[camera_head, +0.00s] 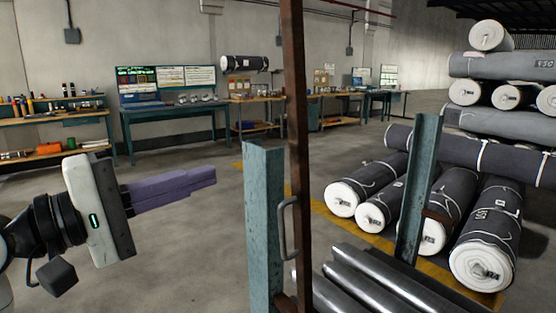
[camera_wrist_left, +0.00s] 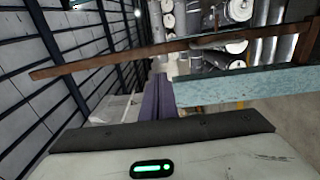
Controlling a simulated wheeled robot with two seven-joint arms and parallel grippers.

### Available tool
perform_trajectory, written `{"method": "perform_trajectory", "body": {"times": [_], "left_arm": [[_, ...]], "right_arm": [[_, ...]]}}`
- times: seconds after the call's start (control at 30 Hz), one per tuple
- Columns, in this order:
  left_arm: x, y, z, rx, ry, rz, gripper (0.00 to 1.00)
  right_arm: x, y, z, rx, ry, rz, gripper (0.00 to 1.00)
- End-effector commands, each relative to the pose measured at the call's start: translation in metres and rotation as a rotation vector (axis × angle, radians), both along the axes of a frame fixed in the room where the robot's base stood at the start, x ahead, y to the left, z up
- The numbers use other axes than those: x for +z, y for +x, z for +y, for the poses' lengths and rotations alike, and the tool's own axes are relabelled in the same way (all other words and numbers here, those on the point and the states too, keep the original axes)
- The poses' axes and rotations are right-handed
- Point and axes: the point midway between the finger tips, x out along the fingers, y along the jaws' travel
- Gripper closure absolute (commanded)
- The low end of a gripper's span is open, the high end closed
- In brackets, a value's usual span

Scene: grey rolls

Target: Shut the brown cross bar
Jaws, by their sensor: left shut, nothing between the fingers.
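The brown cross bar (camera_head: 298,120) stands upright in the head view, running from the top edge down beside the near teal post (camera_head: 264,220). A grey handle (camera_head: 284,232) sits on its lower part. My left gripper (camera_head: 214,177) is shut and empty, its purple fingers pointing right, to the left of the post and bar in the picture. In the left wrist view the bar (camera_wrist_left: 110,64) crosses the picture beyond my purple fingers (camera_wrist_left: 158,92), and the teal post (camera_wrist_left: 240,84) lies right of them. I see no contact with the bar. My right gripper is not in view.
A second teal post (camera_head: 418,190) with a brown bracket (camera_head: 438,214) stands to the right. Shiny metal rolls (camera_head: 370,280) lie low between the posts. Large wrapped grey rolls (camera_head: 485,235) are stacked at right. Workbenches (camera_head: 175,120) line the back wall; open floor lies before them.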

Motion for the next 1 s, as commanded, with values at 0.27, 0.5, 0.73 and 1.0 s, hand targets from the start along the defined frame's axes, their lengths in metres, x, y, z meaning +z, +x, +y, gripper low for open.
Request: {"method": "perform_trajectory", "body": {"times": [0.27,0.5,0.73,1.0], "left_arm": [[0.032,-0.017,-0.014,-0.074,-0.040,0.000,1.00],[0.036,0.009,-0.051,-0.075,-0.041,0.000,1.00],[0.040,0.038,-0.090,-0.073,-0.038,-0.001,1.00],[0.042,0.057,-0.115,-0.070,-0.038,-0.002,1.00]], "right_arm": [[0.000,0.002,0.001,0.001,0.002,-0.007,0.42],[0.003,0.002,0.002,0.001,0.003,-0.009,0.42],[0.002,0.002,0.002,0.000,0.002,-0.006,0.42],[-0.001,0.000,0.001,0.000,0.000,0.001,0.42]]}}
